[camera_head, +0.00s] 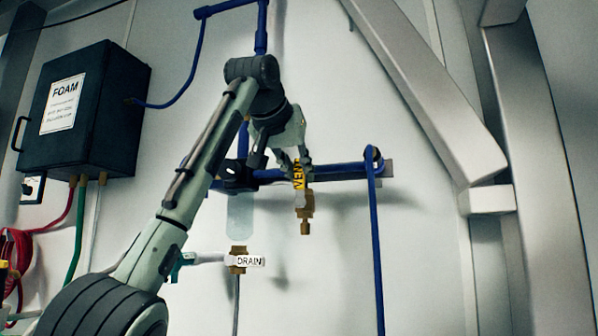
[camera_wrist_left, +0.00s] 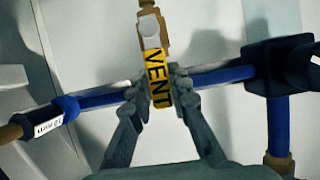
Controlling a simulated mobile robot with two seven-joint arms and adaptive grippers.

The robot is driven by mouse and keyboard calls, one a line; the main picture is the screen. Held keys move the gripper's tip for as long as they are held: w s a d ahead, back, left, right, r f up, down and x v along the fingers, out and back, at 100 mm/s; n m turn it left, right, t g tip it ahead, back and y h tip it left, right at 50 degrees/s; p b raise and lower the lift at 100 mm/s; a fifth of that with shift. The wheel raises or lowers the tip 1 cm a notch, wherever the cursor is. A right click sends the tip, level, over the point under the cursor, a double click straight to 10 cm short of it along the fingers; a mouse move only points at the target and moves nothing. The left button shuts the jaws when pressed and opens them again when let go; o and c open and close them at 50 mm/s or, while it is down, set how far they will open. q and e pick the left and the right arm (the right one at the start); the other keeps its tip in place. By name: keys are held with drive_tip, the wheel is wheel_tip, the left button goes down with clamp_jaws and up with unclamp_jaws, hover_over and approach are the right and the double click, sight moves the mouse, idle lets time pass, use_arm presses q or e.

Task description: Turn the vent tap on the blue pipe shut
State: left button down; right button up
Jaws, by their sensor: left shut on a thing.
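The vent tap has a yellow lever marked VENT (camera_head: 298,172) and a brass body (camera_head: 305,212) that hangs below the horizontal blue pipe (camera_head: 335,172). In the left wrist view the yellow lever (camera_wrist_left: 157,72) lies across the blue pipe (camera_wrist_left: 103,98), roughly in line with its brass body (camera_wrist_left: 153,27). My left gripper (camera_head: 297,163) reaches up from the left and is shut on the lever. Its fingers (camera_wrist_left: 160,92) sit on both sides of the lever in the left wrist view. My right gripper is not in view.
A drain valve (camera_head: 238,262) with a white DRAIN tag hangs below a clear bowl (camera_head: 241,215), left of the vent tap. A vertical blue pipe (camera_head: 376,250) stands to the right. A black FOAM box (camera_head: 105,130) is on the wall at left. Grey beams (camera_head: 425,95) frame the right.

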use_arm(q)
drive_tip(key=shift+s+d+m+y, duration=0.1)
drive_tip(key=shift+d+m+y, duration=0.2)
drive_tip(key=shift+m, duration=0.2)
drive_tip(key=c, duration=1.4)
unclamp_jaws()
drive_tip(key=v, duration=1.2)
drive_tip(key=shift+c, duration=0.2)
